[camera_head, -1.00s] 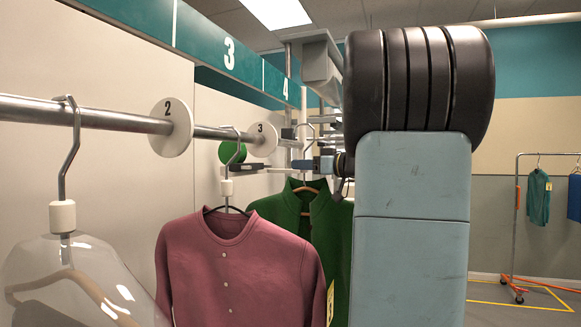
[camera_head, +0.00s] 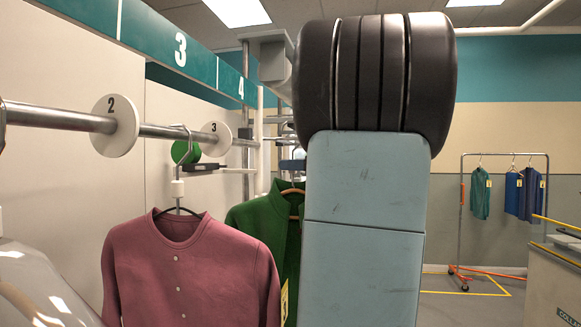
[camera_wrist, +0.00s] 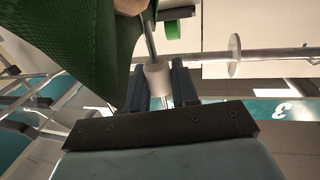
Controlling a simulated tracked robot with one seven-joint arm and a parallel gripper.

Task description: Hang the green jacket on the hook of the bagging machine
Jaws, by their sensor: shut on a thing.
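The green jacket (camera_head: 262,222) hangs on a hanger in the head view, behind the maroon shirt and partly hidden by my arm. In the wrist view, the jacket (camera_wrist: 75,55) fills the upper left. My gripper (camera_wrist: 165,82) is shut on the white collar (camera_wrist: 157,77) of the jacket's hanger, with a dark finger on each side. In the head view, my arm covers most of the gripper. I cannot make out the bagging machine's hook in either view.
A maroon shirt (camera_head: 190,262) hangs just in front of the jacket, under the rail (camera_head: 60,117) with its numbered white discs. A clear-covered garment (camera_head: 35,290) is at the lower left. A far rack (camera_head: 505,154) and a counter (camera_head: 555,285) stand at the right.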

